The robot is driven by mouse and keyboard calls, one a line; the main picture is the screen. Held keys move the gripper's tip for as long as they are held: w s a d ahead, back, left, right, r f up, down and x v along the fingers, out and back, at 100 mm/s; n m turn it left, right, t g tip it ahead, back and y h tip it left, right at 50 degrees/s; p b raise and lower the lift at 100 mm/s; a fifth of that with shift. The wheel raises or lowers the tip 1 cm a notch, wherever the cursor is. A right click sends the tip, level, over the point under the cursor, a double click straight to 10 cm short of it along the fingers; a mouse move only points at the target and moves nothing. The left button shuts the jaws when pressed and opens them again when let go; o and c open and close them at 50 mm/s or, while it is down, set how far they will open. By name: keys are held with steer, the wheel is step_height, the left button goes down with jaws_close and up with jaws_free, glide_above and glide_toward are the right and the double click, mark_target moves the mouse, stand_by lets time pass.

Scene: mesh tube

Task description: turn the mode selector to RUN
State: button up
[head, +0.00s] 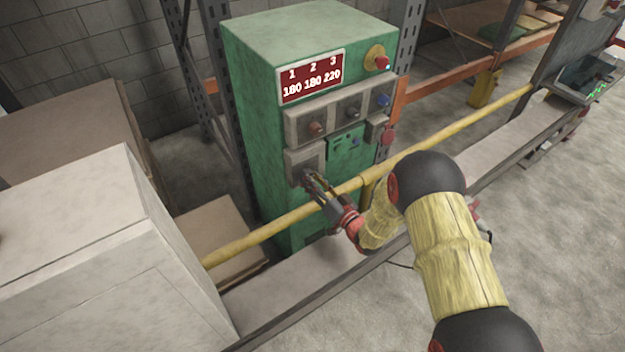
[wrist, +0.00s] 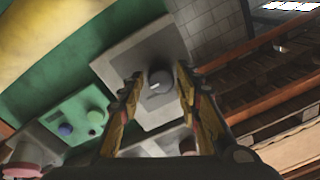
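The selector is a round dark-grey knob (wrist: 160,88) with a short white pointer line, on a light-grey plate (wrist: 118,62) in the wrist view. No RUN label is readable. In the head view the plate (head: 293,157) sits low on the green cabinet (head: 262,140), and my gripper hides most of the knob. My gripper (wrist: 160,88) has its fingers apart, one on each side of the knob in the wrist view. I cannot tell whether the tips touch it. In the head view my gripper (head: 311,179) reaches up to the plate.
A yellow rail (head: 455,130) runs across the cabinet's front, close to my arm. Above the plate is a grey panel (head: 333,115) with several knobs; a small green panel (head: 345,147) is beside the plate. A red button (head: 382,62) is higher up. A pale box (head: 75,225) stands left.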

steer(key=shift+o, duration=0.9)
steer(key=v, duration=1.2)
steer(key=shift+f, duration=0.1)
